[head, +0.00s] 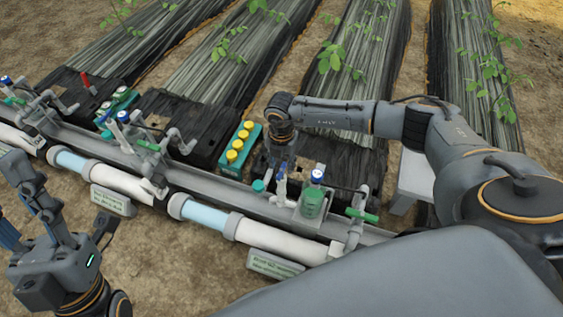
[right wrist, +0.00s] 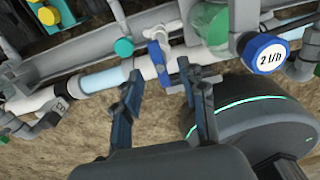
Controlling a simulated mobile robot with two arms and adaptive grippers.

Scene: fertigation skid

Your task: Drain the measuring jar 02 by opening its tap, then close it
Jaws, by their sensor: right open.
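A green measuring jar (head: 312,203) with a blue-and-white cap stands on the pipe rail; its number is not readable. It also shows in part in the right wrist view (right wrist: 212,25). Beside it is a white tap with a blue handle (right wrist: 157,58), seen small in the head view (head: 281,188). My right gripper (right wrist: 163,95) is open and empty; its two blue-padded fingers point toward the tap from a short distance, apart from it. In the head view it (head: 284,165) hangs over the rail. My left gripper (head: 45,235) is low at the left, away from the jar; its jaw opening is unclear.
A blue dial marked 2 l/h (right wrist: 264,52) is right of the tap. A green valve handle (head: 362,214) stands right of the jar. A teal crate with yellow caps (head: 222,160) lies behind the rail. Similar fittings (head: 122,130) are further left. Bare soil lies in front.

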